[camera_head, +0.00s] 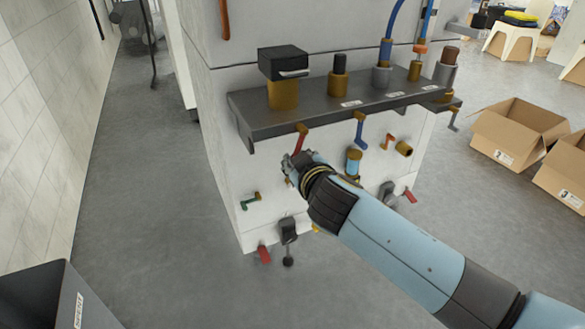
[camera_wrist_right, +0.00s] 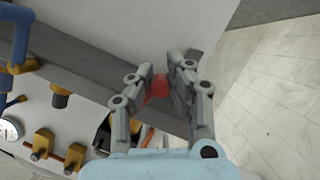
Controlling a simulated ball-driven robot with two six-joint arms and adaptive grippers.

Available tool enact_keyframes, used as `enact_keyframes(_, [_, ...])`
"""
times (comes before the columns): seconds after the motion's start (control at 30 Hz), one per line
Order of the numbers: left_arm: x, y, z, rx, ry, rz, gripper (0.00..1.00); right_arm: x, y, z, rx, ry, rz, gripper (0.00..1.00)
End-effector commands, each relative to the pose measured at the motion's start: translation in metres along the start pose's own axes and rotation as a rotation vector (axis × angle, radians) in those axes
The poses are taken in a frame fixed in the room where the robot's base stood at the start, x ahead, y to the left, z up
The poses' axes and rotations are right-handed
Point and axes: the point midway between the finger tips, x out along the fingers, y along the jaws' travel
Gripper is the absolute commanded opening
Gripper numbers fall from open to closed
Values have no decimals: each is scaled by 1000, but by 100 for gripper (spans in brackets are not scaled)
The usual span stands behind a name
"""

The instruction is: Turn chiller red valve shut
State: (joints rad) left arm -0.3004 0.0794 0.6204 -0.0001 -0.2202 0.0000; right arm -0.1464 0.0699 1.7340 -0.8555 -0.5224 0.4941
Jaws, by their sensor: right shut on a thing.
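The chiller's red valve handle (camera_head: 301,139) hangs from a brass pivot just under the dark shelf, pointing down and slightly left. My right gripper (camera_head: 293,162) is at its lower end, with the arm coming in from the lower right. In the right wrist view, the two fingers of the gripper (camera_wrist_right: 160,84) stand on either side of the red handle (camera_wrist_right: 156,90) and are shut on it. The fingers hide part of the handle. My left gripper is not in view.
The dark shelf (camera_head: 256,121) carries brass fittings and juts out above the gripper. Cardboard boxes (camera_head: 515,135) stand at right.

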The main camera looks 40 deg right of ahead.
Motion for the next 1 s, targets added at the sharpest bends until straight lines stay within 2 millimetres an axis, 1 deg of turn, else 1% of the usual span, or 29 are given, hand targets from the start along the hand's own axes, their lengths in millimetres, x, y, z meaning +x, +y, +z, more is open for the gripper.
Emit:
enact_keyframes(0.03, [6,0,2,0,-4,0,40,2,1,1,-34,5,15,0])
enact_keyframes(0.1, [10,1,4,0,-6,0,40,3,3,3,-83,5,36,0])
enact_keyframes(0.43, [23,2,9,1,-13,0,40,4,13,7,-244,6,103,0])
enact_keyframes(0.7, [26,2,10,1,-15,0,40,4,16,6,-289,7,122,0])
enact_keyframes(1.0, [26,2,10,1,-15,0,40,4,16,6,-292,8,124,0])
